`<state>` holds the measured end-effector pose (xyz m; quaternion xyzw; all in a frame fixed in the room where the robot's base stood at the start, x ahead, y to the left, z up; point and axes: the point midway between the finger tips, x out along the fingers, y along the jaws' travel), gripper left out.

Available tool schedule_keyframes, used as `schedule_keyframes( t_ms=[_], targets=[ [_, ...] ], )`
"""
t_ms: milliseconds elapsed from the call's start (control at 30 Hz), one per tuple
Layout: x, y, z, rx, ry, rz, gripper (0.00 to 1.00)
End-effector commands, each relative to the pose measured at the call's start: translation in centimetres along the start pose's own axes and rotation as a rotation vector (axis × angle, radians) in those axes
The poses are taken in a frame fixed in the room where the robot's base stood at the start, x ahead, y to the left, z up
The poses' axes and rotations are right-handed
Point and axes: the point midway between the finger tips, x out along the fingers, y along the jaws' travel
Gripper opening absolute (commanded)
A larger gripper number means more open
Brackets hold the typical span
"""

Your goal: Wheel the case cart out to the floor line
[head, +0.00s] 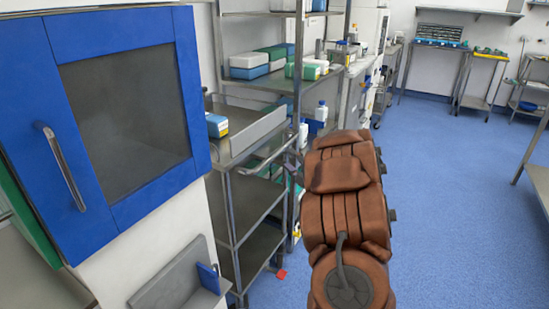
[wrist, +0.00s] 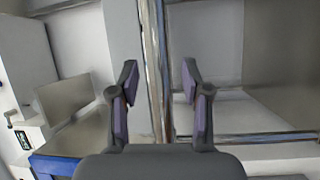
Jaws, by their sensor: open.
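The case cart (head: 241,148) is a steel trolley with a raised-edge top and lower shelves, left of my arm in the head view. Its push handle (head: 268,157) is a tubular bar at the near right end. My gripper (wrist: 158,78) is open in the wrist view, its two dark fingers with purple pads on either side of an upright chrome bar (wrist: 155,45). The bar looks like the cart's handle; contact with the pads cannot be told. In the head view my brown arm hides most of the gripper. I see no floor line.
A blue-framed cabinet (head: 106,35) stands close on the left. A shelf rack (head: 270,86) with boxes and bottles stands behind the cart. A small box (head: 217,125) sits on the cart top. Blue floor (head: 450,200) is clear to the right, with a steel table (head: 537,172) at the edge.

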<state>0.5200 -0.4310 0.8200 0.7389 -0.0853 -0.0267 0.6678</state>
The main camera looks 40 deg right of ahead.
Motion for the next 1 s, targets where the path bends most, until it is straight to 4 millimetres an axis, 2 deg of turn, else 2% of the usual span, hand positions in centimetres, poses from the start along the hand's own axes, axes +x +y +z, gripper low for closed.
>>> schedule_keyframes(
  t_ms=[33,200,300,800,1000],
  targets=[
    [-0.6,-0.9,0.4,-0.004,0.015,0.024,0.47],
    [-1.5,-0.8,0.3,-0.022,0.06,0.088,0.47],
    [-1.2,-0.7,0.1,-0.025,0.07,0.099,0.47],
    [5.0,0.0,-0.3,-0.026,0.07,0.101,0.47],
    [6.0,0.1,-0.2,-0.025,0.066,0.098,0.47]
  ],
)
